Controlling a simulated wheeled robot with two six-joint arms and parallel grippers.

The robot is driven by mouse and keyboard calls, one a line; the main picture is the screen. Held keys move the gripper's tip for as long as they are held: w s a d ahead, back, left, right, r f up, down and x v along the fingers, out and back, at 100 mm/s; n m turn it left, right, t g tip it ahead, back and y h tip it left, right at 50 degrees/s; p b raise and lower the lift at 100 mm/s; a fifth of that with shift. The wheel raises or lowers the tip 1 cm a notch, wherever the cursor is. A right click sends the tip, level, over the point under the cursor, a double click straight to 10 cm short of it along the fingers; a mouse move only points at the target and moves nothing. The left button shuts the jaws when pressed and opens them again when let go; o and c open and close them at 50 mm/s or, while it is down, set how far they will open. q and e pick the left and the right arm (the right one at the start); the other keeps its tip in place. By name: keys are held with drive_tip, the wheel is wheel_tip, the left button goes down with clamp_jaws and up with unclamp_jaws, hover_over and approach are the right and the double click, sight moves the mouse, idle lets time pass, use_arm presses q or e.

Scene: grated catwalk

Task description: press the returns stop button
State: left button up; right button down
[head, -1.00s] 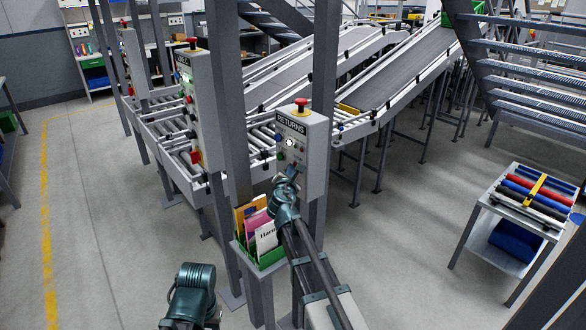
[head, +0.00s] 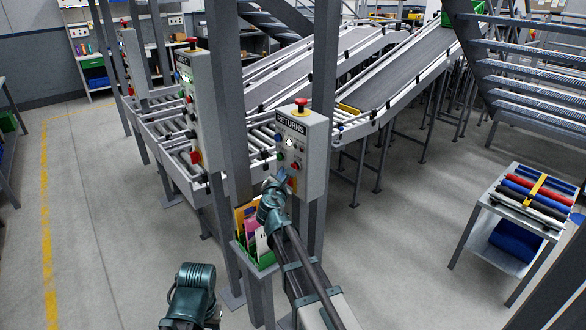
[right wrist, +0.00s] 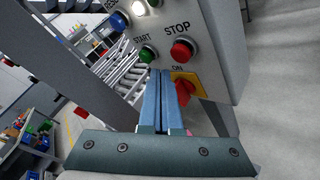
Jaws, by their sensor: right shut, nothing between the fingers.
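The grey control box labelled RETURNS (head: 316,150) is mounted on a post in the middle of the head view. In the right wrist view its red button (right wrist: 182,49) sits under the word STOP, with a green START button (right wrist: 147,54) to its left. My right gripper (right wrist: 160,72) is shut and empty. Its fingertips are below and between those two buttons in that view, left of a red-and-yellow switch (right wrist: 186,88). I see no contact with the STOP button. In the head view the right gripper (head: 280,179) is at the box's lower left. My left gripper is out of view.
A red mushroom button (head: 301,102) tops the box. A blue button (right wrist: 118,20) is near START. A green bin of packets (head: 266,260) stands below. Another control box (head: 201,100) is to the left. Roller conveyors run behind; open floor and a cart (head: 520,210) lie right.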

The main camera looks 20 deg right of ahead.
drive_tip(key=a, duration=0.1)
drive_tip(key=s+a, duration=0.1)
drive_tip(key=a, duration=0.1)
drive_tip(key=shift+s+a, duration=0.15)
drive_tip(key=shift+a, duration=0.15)
idle(0.5)
drive_tip(key=s+a+f+m+g+y, duration=0.1)
drive_tip(key=s+a+f+m+g, duration=0.25)
drive_tip(key=s+f+m, duration=0.45)
drive_tip(key=s+a+f+m+g+y, duration=0.1)
drive_tip(key=s+a+f+m+g, duration=0.2)
drive_tip(key=s+f+m+g, duration=0.5)
drive_tip(key=s+a+f+m+g+y, duration=0.1)
drive_tip(key=s+a, duration=0.3)
drive_tip(key=s, duration=0.5)
drive_tip(key=s+a+f+m+g+y, duration=0.1)
drive_tip(key=s+a, duration=0.3)
drive_tip(key=s, duration=0.5)
drive_tip(key=shift+s+a+f+m+g+y, duration=0.35)
drive_tip(key=shift+m+g+y, duration=0.4)
drive_tip(key=shift+m+y, duration=0.15)
drive_tip(key=shift+w, duration=0.1)
